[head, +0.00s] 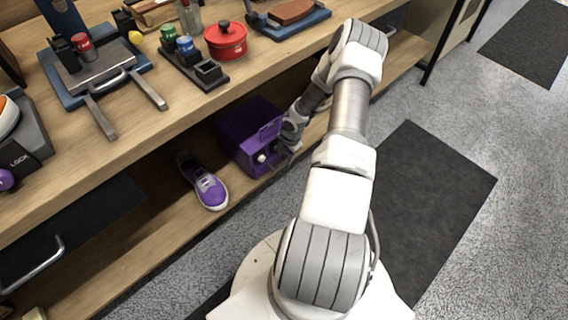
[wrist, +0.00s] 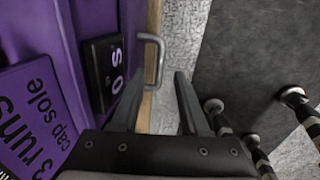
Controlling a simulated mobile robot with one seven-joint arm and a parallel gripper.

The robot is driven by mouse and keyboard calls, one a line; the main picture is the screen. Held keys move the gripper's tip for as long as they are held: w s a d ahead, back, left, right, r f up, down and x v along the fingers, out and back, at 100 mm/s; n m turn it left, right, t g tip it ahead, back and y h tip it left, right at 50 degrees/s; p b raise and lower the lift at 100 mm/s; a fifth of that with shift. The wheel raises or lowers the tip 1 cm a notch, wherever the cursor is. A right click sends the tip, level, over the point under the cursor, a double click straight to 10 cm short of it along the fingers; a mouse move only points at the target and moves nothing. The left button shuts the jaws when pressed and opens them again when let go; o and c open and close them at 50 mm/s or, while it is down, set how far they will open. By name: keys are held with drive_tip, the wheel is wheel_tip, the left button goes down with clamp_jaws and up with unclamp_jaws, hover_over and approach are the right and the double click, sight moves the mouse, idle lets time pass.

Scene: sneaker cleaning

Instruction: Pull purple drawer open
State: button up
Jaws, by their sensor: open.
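The purple unit (head: 250,128) stands on the lower shelf under the bench. In the wrist view its purple side (wrist: 30,42) fills the left, with a dark labelled front panel (wrist: 103,72) and a grey metal bar handle (wrist: 160,62). Part of the drawer front is hidden by the arm in the head view. My gripper (head: 285,158) is at the right of the unit, close to its front. The handle is just beyond the fingertips, nearer the left finger; contact is not visible.
A purple sneaker (head: 208,188) lies on the shelf left of the unit. The wooden bench top (head: 165,120) overhangs the shelf and carries a red pot (head: 226,42). A dark mat (head: 430,190) lies on the floor, clear to the right of my arm.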

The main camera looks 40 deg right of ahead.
sight(283, 163)
drive_tip(key=shift+w+f+b, duration=0.15)
drive_tip(key=shift+f+b, duration=0.05)
drive_tip(key=shift+f, duration=0.55)
drive_tip(key=shift+w+f+b, duration=0.15)
drive_tip(key=shift+f, duration=0.6)
drive_tip(key=shift+c, duration=0.2)
clamp_jaws()
